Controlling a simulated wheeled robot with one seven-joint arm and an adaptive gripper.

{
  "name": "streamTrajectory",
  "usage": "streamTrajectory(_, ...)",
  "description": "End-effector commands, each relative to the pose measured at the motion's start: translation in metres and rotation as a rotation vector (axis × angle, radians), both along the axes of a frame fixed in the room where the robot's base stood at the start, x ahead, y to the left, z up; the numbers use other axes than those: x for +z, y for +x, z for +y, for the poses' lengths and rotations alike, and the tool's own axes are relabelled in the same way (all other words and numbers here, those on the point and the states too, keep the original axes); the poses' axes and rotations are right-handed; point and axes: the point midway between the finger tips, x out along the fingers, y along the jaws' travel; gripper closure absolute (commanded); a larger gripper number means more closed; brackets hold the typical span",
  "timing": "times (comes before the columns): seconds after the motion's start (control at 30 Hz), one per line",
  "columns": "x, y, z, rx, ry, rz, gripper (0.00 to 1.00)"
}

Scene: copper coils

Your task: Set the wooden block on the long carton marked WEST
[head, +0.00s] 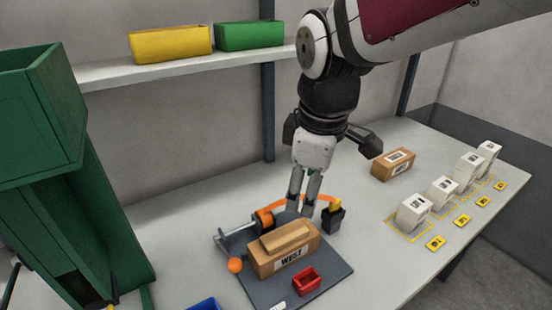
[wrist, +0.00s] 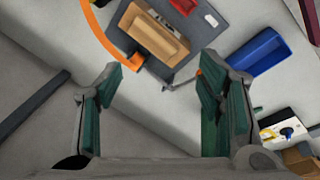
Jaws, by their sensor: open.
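The wooden block (head: 287,237) lies flat on top of the long carton marked WEST (head: 291,261) in the head view. The block also shows near the top of the wrist view (wrist: 157,40). The carton rests on a dark grey board on the table, its WEST label facing the head camera. My gripper (head: 303,203) is above and behind the carton, pointing down. In the wrist view my gripper (wrist: 160,82) has its two fingers wide apart with nothing between them, clear of the block.
An orange-ended clamp (head: 264,218), a dark cup (head: 333,220) and a red bin (head: 307,281) stand around the carton. A brown carton (head: 393,164) and several white boxes are at right. A blue bin (wrist: 257,51) sits beside the board. A green cabinet (head: 85,190) stands at left.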

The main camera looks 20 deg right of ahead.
Motion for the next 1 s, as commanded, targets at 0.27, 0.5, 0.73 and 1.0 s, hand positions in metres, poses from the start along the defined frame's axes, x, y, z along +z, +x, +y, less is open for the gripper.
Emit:
streamTrajectory(0.27,0.027,-0.058,0.0,-0.5,0.162,-0.153,0.39)
streamTrajectory(0.5,0.031,-0.087,0.0,-0.765,0.286,-0.215,0.39)
streamTrajectory(0.73,0.031,-0.092,0.0,-0.817,0.311,-0.222,0.39)
streamTrajectory(1.0,0.031,-0.091,0.0,-0.815,0.31,-0.223,0.39)
